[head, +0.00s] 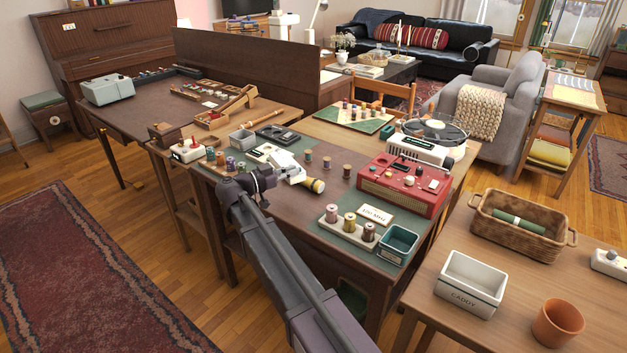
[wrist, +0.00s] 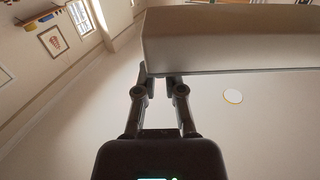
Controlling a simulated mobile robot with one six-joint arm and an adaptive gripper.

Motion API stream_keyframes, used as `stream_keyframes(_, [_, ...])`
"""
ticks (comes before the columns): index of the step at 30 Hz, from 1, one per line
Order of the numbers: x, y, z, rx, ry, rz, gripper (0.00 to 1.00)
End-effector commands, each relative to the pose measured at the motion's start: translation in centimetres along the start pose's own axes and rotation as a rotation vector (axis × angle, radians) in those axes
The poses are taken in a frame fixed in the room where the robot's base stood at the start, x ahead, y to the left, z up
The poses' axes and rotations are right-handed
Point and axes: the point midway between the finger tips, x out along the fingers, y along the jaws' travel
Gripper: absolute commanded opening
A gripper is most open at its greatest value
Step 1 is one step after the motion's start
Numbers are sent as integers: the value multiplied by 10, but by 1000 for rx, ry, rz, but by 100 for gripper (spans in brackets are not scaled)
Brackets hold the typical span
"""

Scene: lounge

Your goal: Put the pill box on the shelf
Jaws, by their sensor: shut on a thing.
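In the head view my arm reaches over the near end of the green-topped work table (head: 328,222); the fingers and box cannot be made out clearly there. A wall shelf (wrist: 35,18) with small things on it shows at the wrist view's upper left. I cannot tell which shelf the task means.
A red radio-like unit (head: 402,185), a spool rack (head: 347,231) and a green bin (head: 397,244) crowd the work table. A white caddy (head: 470,284), wicker basket (head: 520,226) and terracotta pot (head: 558,323) stand at right. A shelved stand (head: 571,113) is behind.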

Motion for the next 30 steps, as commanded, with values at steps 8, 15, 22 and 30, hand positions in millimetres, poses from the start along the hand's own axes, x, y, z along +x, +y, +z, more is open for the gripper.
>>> stream_keyframes(8, [0, 0, 14, 0, 0, 1, 0])
stream_keyframes(15, [2, 1, 38, 0, 0, 2, 0])
stream_keyframes(22, [1, 1, 58, 0, 0, 2, 0])
stream_keyframes(30, [1, 1, 63, 0, 0, 2, 0])
